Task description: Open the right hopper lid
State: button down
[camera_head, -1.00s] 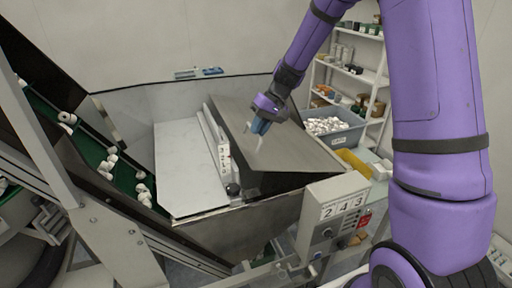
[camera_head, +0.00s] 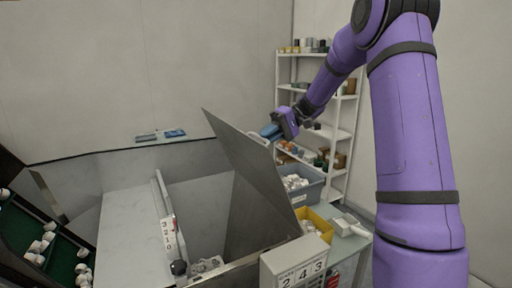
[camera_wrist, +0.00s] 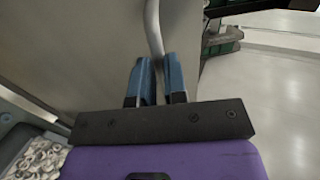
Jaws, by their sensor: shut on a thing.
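The right hopper lid (camera_head: 250,190) is a dark grey metal panel, tilted steeply up, with its free edge high. In the wrist view, my blue fingers (camera_wrist: 157,78) are shut on the curved metal handle (camera_wrist: 154,30) beside the lid's grey face (camera_wrist: 85,50). The head view mostly hides the handle behind the lid's edge.
The left lid (camera_head: 130,235) lies flat and closed. A blue-grey bin of white parts (camera_head: 297,183), a yellow tray (camera_head: 315,222) and a shelf rack (camera_head: 340,133) stand to the right. A control box (camera_head: 297,262) is in front. A conveyor (camera_head: 62,268) runs at the left.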

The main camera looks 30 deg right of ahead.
jog(key=shift+s+d+f, duration=0.1)
jog(key=shift+d, duration=1.3)
jog(key=shift+s+d+f, duration=0.1)
jog(key=shift+d, duration=1.25)
jog(key=c, duration=1.2)
grip_release()
jog(key=shift+w+d, duration=0.1)
jog(key=shift+w, duration=0.05)
jog(key=shift+o, duration=0.2)
jog(key=shift+r, duration=0.1)
jog(key=shift+a+r, duration=0.15)
jog(key=shift+a, duration=0.1)
jog(key=v, duration=1.1)
